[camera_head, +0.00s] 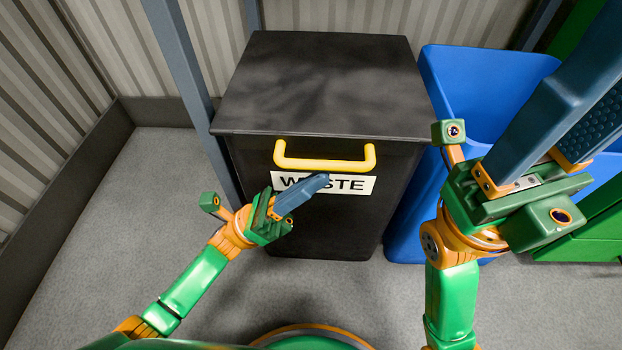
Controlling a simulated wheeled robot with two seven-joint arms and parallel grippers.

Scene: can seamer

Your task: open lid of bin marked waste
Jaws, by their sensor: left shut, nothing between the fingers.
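The black bin (315,225) stands upright against the back wall, with a white label reading WASTE (352,185) on its front. Its flat black lid (318,85) is down. A yellow handle (325,164) sticks out at the lid's front edge. My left gripper (318,181) is shut and empty in front of the label, just below the handle, and covers the label's middle letters. I cannot tell whether it touches the bin. My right gripper (585,90) is raised at the right, close to the camera, with its fingers apart and a ridged inner pad showing; its tips run toward the frame edge.
A blue open bin (445,75) stands right beside the black bin, partly behind my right arm. Something green (585,235) stands at the far right. A blue-grey post (185,70) rises close to the black bin's left side. Grey floor (165,180) is clear at the left.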

